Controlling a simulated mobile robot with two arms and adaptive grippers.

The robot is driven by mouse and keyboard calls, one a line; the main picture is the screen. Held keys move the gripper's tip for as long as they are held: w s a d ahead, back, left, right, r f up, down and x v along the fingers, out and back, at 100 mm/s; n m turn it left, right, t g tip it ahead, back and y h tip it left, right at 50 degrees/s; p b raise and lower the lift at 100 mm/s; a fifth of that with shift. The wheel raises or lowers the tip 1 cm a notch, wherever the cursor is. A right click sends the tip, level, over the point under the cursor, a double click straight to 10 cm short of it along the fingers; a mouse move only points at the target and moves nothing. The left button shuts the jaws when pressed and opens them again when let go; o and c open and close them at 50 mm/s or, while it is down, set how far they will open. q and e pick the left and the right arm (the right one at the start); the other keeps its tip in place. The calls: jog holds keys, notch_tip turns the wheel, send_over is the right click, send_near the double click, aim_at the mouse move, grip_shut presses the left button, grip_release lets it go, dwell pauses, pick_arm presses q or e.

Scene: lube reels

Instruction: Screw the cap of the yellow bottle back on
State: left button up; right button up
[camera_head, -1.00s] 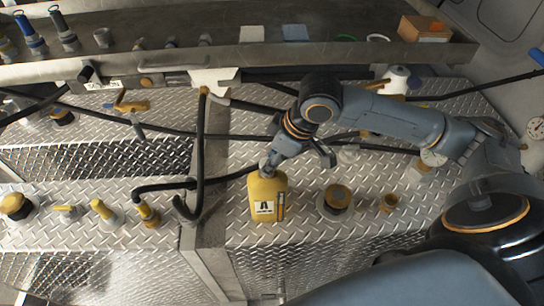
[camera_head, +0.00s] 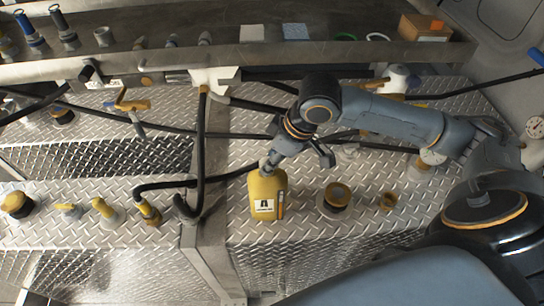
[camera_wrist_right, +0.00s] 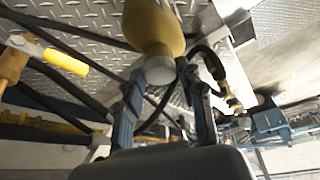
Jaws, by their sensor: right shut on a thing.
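The yellow bottle (camera_head: 264,195) stands upright on the diamond-plate surface, with a black-and-white label on its front. My right gripper (camera_head: 268,165) is over the bottle's top, and my wrist and arm hide part of the neck in the head view. In the right wrist view the yellow bottle (camera_wrist_right: 153,28) is at the top, with the pale cap (camera_wrist_right: 160,70) at its neck. The fingers of my right gripper (camera_wrist_right: 165,85) are on both sides of the cap, shut on it. How tightly the cap sits on the neck cannot be told. My left gripper is not in view.
A metal shelf (camera_head: 260,55) with a cardboard box (camera_head: 424,28) crosses the back. Bare plate lies around the bottle.

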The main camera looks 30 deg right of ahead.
jog(key=shift+f, duration=0.4)
dwell(0.4)
jog(key=shift+s+a+r+m+h+p, duration=0.15)
jog(key=shift+m+h+p, duration=0.25)
jog(key=shift+m+p, duration=0.7)
jog(key=shift+a+m+t+h+p, duration=0.1)
jog(key=shift+m+t+h+p, duration=0.3)
jog(key=shift+m+p, duration=0.85)
jog(key=shift+m, duration=0.25)
